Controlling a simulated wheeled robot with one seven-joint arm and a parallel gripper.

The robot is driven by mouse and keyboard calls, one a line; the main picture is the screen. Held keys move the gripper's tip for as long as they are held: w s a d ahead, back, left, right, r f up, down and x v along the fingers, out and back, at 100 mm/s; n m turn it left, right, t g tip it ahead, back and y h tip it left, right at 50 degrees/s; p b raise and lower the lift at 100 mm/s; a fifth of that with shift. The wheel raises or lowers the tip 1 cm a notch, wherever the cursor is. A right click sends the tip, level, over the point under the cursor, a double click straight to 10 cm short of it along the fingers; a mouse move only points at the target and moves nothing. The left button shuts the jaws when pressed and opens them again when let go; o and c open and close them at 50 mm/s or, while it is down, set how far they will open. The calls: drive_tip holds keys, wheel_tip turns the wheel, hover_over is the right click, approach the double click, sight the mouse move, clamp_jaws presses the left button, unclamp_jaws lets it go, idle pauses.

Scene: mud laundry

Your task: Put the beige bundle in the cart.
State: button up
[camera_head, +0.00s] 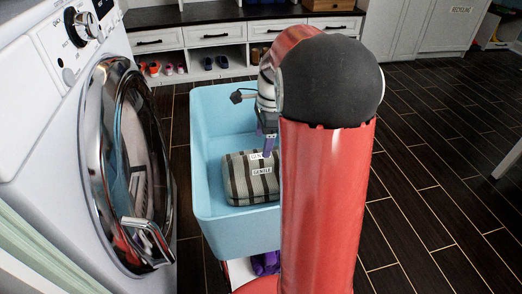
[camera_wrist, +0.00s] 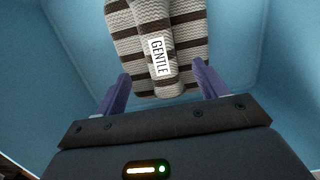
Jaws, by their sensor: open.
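The beige bundle (camera_head: 238,182) has dark brown stripes and white "GENTLE" labels. It lies inside the light blue cart (camera_head: 215,221), on its floor as far as I can see. My gripper (camera_head: 268,148) is down inside the cart, over the bundle's far right part. In the wrist view, the bundle (camera_wrist: 190,47) is just beyond the two purple fingers of my gripper (camera_wrist: 161,72). The fingers are spread apart with nothing held firmly between them. My arm hides the right part of the cart and the bundle's right end.
A white washing machine (camera_head: 60,130) with a round chrome-rimmed door (camera_head: 130,165) stands close at the left of the cart. A white bench (camera_head: 205,34) with shoes stands behind. Dark tiled floor (camera_head: 430,170) is open to the right.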

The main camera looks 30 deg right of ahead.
drive_tip(key=r, duration=0.4)
drive_tip(key=shift+s+d, duration=0.15)
drive_tip(key=shift+d, duration=0.15)
